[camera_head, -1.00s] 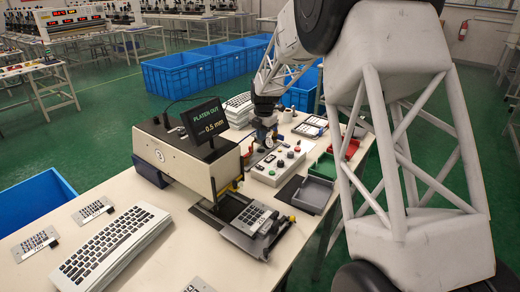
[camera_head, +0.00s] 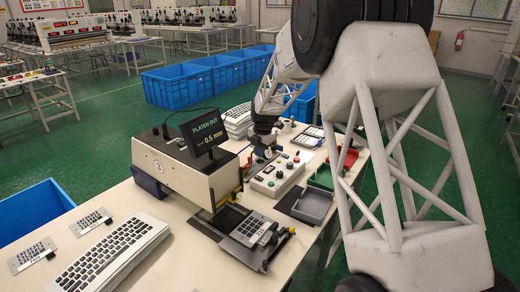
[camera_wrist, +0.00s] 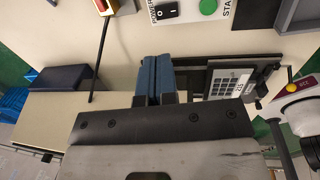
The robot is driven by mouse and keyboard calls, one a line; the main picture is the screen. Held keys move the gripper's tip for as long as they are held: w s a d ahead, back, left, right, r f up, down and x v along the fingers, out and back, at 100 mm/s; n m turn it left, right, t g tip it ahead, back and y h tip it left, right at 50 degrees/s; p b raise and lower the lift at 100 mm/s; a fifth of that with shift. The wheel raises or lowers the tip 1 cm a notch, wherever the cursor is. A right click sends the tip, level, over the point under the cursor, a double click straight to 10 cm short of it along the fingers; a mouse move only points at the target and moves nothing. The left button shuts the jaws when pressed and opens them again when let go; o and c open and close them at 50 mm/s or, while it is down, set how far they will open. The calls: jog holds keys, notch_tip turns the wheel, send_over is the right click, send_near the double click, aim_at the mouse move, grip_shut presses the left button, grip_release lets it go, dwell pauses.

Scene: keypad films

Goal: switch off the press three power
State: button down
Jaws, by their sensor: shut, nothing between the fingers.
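The press (camera_head: 190,170) stands on the cream bench in the head view, its screen reading PLATEN OUT 0.5 mm. A pale control box (camera_head: 277,180) with several buttons sits to its right. In the wrist view, the edge of that box shows at the top, with a black rocker switch (camera_wrist: 166,11) beside a partly cut-off POWER label and a green START button (camera_wrist: 208,7). My gripper (camera_wrist: 153,62) is shut and empty, with blue fingers below the switch in the picture and apart from it.
A keypad (camera_head: 250,229) lies on the press's pulled-out plate. A grey tray (camera_head: 312,204) and a green tray (camera_head: 322,177) stand right of the control box. A large keyboard (camera_head: 112,254) lies at the front left. Blue crates (camera_head: 180,80) stand behind the bench.

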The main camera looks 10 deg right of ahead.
aim_at(259, 178)
jog(key=f, duration=0.7)
jog(key=w+a+f, duration=0.1)
jog(key=f, duration=0.3)
jog(key=shift+f, duration=0.15)
jog(key=shift+f, duration=0.2)
dwell(0.3)
jog(key=shift+s+d, duration=0.55)
jog(key=shift+r, duration=0.2)
jog(key=shift+r, duration=0.2)
